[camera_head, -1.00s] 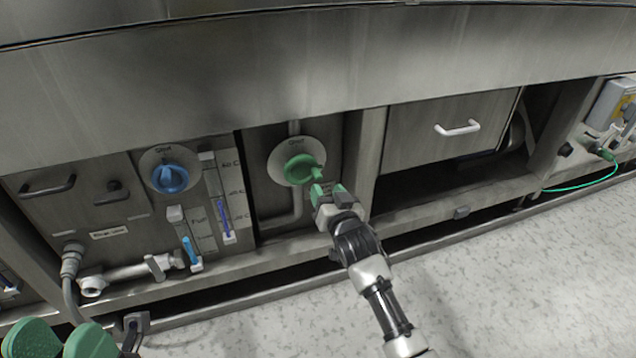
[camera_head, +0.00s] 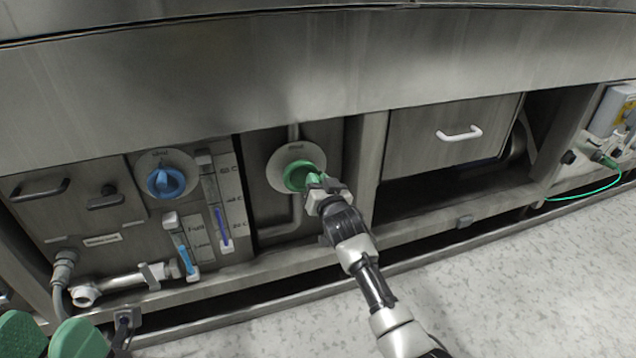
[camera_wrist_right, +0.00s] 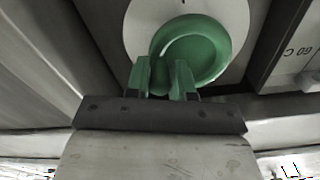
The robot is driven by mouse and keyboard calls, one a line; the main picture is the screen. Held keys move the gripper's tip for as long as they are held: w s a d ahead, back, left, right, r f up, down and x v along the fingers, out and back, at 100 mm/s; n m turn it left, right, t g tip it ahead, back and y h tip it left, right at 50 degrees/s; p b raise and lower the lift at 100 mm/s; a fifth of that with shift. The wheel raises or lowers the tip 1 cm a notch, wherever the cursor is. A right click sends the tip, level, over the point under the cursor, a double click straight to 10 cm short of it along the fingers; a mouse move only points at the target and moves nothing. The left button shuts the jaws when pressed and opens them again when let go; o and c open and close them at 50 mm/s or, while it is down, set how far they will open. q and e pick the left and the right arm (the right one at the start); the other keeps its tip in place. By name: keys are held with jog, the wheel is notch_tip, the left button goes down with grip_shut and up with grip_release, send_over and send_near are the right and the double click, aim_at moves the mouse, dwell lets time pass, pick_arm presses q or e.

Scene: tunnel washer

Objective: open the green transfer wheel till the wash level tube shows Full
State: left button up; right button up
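The green transfer wheel (camera_head: 298,176) sits on a round pale plate, in a recess at the middle of the machine front. My right gripper (camera_head: 318,180) is at the wheel's lower right edge. In the right wrist view its green fingers (camera_wrist_right: 160,80) stand close on both sides of the wheel's (camera_wrist_right: 200,48) handle knob, with little or no gap. The wash level tube (camera_head: 188,258) is left of the wheel, beside Full and lower marks. Its light-blue column tops out below Full, near the lower mark. My left gripper (camera_head: 48,338) shows as two green fingertips, apart and empty, at bottom left.
A blue wheel (camera_head: 166,182) and a thermometer strip (camera_head: 222,225) with a dark blue column are left of the green wheel. A pipe (camera_head: 125,280) runs below. A drawer with a white handle (camera_head: 459,133) is to the right. The floor in front is clear.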

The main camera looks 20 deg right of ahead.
grip_shut()
